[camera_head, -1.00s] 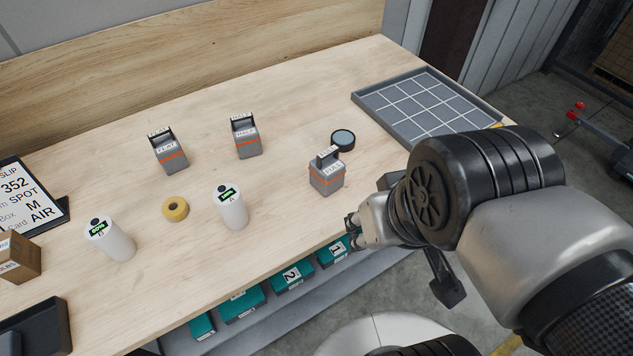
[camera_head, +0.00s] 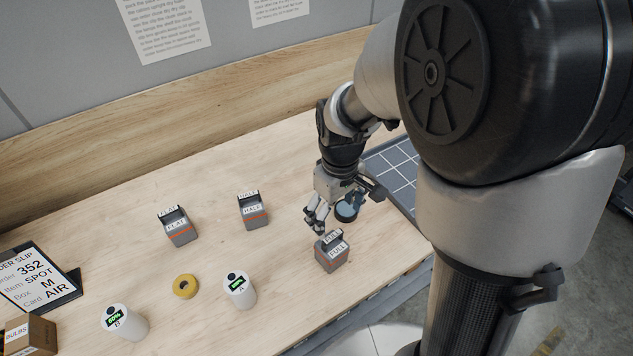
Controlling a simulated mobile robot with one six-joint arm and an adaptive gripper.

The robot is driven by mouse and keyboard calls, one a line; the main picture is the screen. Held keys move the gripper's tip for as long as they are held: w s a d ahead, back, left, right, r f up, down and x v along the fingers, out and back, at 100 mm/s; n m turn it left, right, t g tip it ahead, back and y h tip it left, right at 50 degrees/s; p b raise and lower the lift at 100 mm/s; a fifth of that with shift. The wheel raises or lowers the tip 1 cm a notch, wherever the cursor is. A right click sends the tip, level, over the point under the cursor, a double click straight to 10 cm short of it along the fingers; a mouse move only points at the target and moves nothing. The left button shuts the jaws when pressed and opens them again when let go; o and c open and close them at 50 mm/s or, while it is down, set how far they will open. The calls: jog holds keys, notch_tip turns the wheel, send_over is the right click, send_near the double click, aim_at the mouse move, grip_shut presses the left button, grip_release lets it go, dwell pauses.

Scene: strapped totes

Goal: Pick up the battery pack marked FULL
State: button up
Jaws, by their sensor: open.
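The battery pack marked FULL (camera_head: 331,256) is a grey block with an orange stripe and a top handle. It stands upright near the front right of the wooden table. My gripper (camera_head: 318,226) is open and empty. It points down just above and behind the FULL pack, and I cannot tell whether its fingers touch the handle. Two similar packs stand further left, one marked FLAT (camera_head: 179,229) and one marked HALF (camera_head: 253,212).
A dark round tin (camera_head: 347,211) stands close beside my gripper. A gridded grey tray (camera_head: 397,175) lies at the right, partly behind my arm.

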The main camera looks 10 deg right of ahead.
aim_at(334, 235)
notch_tip(334, 235, down, 11)
jog(key=b, duration=0.3)
jog(key=shift+f, duration=0.2)
notch_tip(334, 235, down, 5)
jog(key=b, duration=0.2)
jog(key=shift+s+a+f+b, duration=0.15)
jog(key=shift+b, duration=0.15)
jog(key=shift+c, duration=0.5)
grip_shut()
